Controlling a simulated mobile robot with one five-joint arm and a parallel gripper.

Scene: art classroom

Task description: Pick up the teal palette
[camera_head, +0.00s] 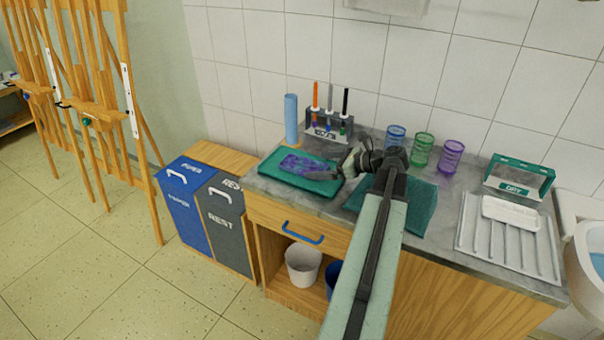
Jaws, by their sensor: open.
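A flat teal tray-like piece (272,172) lies on the left part of the grey counter, with a mottled purple shape on it. A second flat teal piece (423,205) lies right of it, partly hidden behind my arm. I cannot tell for certain which is the teal palette. My gripper (335,170) is open, over or close to the right side of the left teal piece. It partly hides that edge. I cannot tell whether it touches anything.
Behind stand a blue cylinder (291,119), a holder with brushes (329,125) and blue (395,136), green (422,150) and purple (450,155) cups. A drying rack (482,246) and a teal DRY box (520,177) are at right. Bins (228,235) stand left.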

